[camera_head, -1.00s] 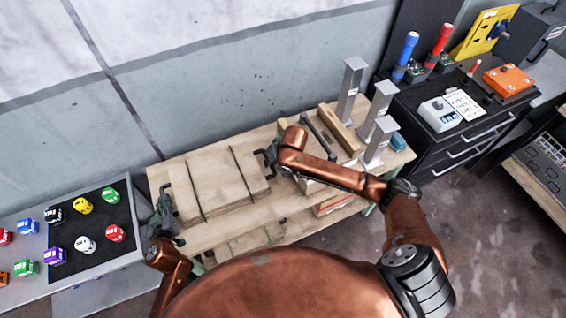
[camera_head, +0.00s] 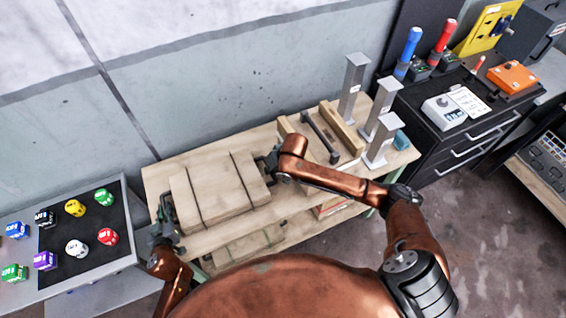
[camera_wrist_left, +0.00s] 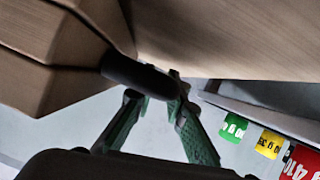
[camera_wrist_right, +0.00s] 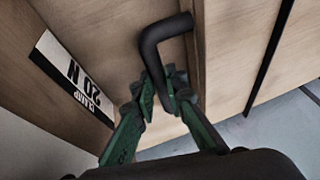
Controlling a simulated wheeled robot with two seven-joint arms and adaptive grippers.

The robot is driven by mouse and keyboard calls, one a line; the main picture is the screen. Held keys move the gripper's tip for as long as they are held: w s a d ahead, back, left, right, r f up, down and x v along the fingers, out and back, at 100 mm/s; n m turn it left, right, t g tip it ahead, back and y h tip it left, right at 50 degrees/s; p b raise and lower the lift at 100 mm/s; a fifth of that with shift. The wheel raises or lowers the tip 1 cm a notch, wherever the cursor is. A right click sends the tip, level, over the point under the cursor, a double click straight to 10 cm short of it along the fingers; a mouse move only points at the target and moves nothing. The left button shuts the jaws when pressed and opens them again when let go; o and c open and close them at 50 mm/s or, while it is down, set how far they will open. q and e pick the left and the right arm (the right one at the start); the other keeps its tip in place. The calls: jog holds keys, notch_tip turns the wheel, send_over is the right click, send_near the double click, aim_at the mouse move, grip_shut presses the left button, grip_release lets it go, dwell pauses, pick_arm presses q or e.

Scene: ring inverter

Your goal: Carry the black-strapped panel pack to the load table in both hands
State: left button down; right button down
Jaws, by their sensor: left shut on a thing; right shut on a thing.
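The panel pack (camera_head: 220,190) is a tan wooden stack with two thin black straps and a dark handle at each end. It is over the left part of a wooden table (camera_head: 158,178); the head view does not show clearly whether it touches the top. My left gripper (camera_head: 164,228) is shut on the handle at its left end; this handle (camera_wrist_left: 138,74) shows in the left wrist view. My right gripper (camera_head: 270,163) is shut on the right-end handle, a bent black bar (camera_wrist_right: 165,45) in the right wrist view. A label reading "CLAMP 20 N" (camera_wrist_right: 72,78) is beside it.
Grey metal posts (camera_head: 354,85) and wooden bars (camera_head: 342,128) stand on the table's right part. A tray of coloured blocks (camera_head: 85,270) is at the left. A wall (camera_head: 200,80) is behind.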

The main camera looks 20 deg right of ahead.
pick_arm(q)
jog(key=shift+w+f, duration=0.1)
pick_arm(e)
jog(key=shift+w+f, duration=0.1)
jog(key=shift+f, duration=0.1)
pick_arm(q)
jog(key=c, duration=2.3)
grip_release()
jog(key=shift+f, duration=0.2)
jog(key=shift+c, duration=0.2)
pick_arm(e)
jog(key=c, duration=2.3)
grip_release()
jog(key=shift+f, duration=0.1)
jog(key=shift+c, duration=0.2)
pick_arm(q)
jog(key=o, duration=0.4)
pick_arm(e)
jog(key=o, duration=0.4)
pick_arm(q)
jog(key=shift+r, duration=0.1)
